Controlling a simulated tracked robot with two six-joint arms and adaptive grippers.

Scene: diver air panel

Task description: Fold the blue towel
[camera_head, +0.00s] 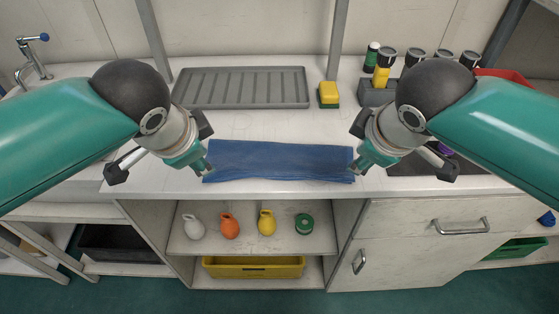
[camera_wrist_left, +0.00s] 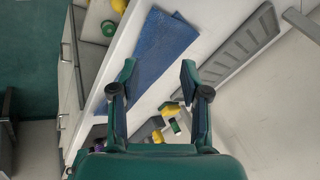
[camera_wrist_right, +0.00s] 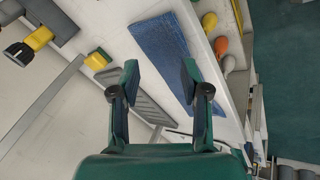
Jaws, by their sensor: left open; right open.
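The blue towel (camera_head: 278,160) lies flat on the white counter as a long, narrow strip near the front edge. It also shows in the left wrist view (camera_wrist_left: 158,48) and the right wrist view (camera_wrist_right: 163,50). My left gripper (camera_head: 207,163) is open at the towel's left end. My right gripper (camera_head: 357,166) is open at its right end. In both wrist views the fingers are apart with nothing between them that they grip. I cannot tell whether the fingertips touch the towel.
A grey ribbed tray (camera_head: 241,88) lies behind the towel. A yellow and green sponge (camera_head: 328,94) stands right of it, with black-lidded jars (camera_head: 386,57) farther right. A tap (camera_head: 33,62) is at the far left. Small jugs (camera_head: 230,225) stand on the shelf below.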

